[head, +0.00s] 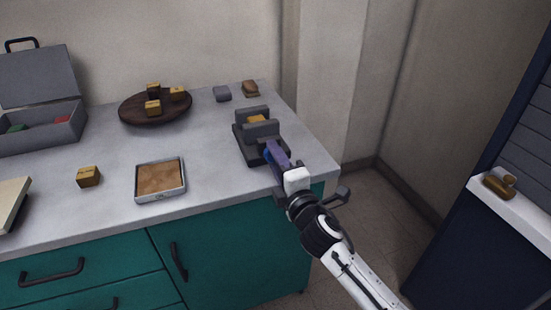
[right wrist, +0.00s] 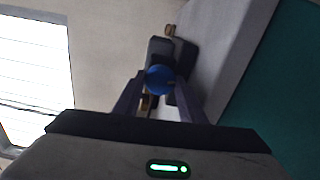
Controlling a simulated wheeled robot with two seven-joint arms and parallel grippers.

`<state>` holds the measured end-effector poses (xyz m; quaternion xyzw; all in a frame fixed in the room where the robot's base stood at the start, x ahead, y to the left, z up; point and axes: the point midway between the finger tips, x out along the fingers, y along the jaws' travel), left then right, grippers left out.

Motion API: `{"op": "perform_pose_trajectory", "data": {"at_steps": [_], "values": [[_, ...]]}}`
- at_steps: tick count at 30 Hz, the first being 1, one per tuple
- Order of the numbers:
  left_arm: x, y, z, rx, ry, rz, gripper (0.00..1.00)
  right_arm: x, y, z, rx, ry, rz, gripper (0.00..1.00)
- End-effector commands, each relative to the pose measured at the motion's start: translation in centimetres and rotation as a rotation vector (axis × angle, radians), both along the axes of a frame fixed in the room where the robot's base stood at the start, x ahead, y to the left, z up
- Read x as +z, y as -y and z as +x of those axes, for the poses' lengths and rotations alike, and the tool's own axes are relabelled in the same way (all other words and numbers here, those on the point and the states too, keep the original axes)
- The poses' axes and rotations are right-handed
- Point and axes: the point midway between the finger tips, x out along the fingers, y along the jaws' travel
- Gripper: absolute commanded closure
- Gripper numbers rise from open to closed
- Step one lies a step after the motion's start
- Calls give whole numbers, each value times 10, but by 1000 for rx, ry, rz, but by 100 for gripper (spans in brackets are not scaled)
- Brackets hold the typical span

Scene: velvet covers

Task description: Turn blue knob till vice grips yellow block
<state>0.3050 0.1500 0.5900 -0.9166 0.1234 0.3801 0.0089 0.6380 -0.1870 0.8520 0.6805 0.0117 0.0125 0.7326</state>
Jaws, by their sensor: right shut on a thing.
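The grey vice (head: 246,141) stands near the right end of the counter, and its dark body (right wrist: 158,50) shows in the right wrist view. The yellow block (head: 257,119) sits between its jaws; I cannot tell whether both jaws touch it. The blue knob (head: 267,155) is on the vice's near side, mostly hidden by my gripper in the head view. In the right wrist view the blue knob (right wrist: 159,79) lies between my fingers. My right gripper (head: 273,152) is shut on the knob. My left gripper is not in view.
A round dark board (head: 135,114) with several yellow blocks stands at the back. A square tray (head: 160,194), a loose yellow block (head: 88,176) and an open grey toolbox (head: 40,80) are to the left. A grey piece (head: 222,93) and a brownish stack (head: 250,88) lie behind the vice.

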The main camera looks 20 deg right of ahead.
Motion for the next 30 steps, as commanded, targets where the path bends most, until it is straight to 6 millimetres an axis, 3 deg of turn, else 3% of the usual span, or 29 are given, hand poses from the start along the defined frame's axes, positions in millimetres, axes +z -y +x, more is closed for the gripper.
{"op": "perform_pose_trajectory", "data": {"at_steps": [4,5,8,22,26,30], "values": [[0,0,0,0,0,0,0,-1,0,0,0,-2,-1,85],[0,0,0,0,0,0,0,-1,0,0,0,-2,-1,58],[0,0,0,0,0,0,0,-1,0,0,0,-2,-2,44],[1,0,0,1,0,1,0,-1,0,0,0,-1,-64,44],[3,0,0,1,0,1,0,-1,1,0,0,7,-264,44],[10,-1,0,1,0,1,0,0,2,0,0,19,-609,44]]}}
